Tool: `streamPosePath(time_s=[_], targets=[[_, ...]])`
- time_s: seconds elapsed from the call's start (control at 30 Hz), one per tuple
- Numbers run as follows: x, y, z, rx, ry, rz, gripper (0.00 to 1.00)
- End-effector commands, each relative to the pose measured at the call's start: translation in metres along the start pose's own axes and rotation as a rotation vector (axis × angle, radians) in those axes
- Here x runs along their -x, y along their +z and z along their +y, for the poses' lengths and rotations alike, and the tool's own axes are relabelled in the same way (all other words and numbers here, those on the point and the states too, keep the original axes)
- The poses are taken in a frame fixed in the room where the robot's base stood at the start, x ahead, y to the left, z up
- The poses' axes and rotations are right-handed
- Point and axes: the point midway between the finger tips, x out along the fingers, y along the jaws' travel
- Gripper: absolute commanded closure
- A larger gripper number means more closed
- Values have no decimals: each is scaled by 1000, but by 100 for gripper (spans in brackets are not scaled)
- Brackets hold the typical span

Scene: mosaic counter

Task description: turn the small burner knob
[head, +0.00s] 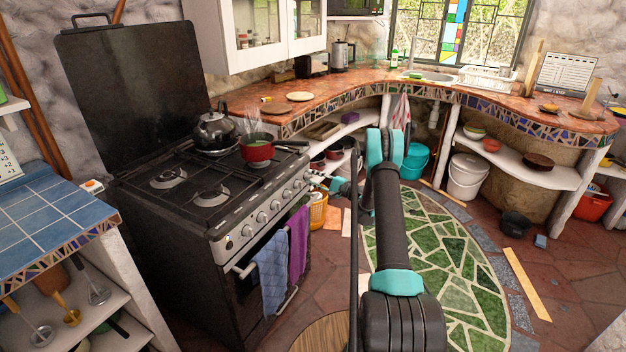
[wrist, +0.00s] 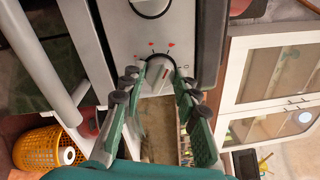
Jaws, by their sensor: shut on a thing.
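The burner knob (wrist: 158,74) is a round silver-grey knob with a red line on it and red marks on the panel around it. In the wrist view my gripper (wrist: 163,76) has one green finger on each side of it, closed on the knob. In the head view my gripper (head: 319,181) reaches the right end of the stove's front panel. There the gripped knob is small and mostly hidden by the fingers. Several other knobs (head: 262,217) run along the panel to the left.
The black stove (head: 165,215) carries a kettle (head: 215,130) and a red pot (head: 257,148). Blue and purple towels (head: 271,275) hang on its oven rail. A yellow basket (head: 318,211) stands on the floor close by the gripper.

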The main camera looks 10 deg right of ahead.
Motion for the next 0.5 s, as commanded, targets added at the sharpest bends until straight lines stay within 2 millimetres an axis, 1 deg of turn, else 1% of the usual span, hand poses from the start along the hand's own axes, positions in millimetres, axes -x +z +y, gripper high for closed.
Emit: streamPosePath(time_s=[0.07,0.1,0.23,0.5], targets=[[1,0,1,1,2,-1,98],[1,0,1,1,2,-1,65],[1,0,1,0,2,-1,48],[1,0,0,-1,1,0,48]])
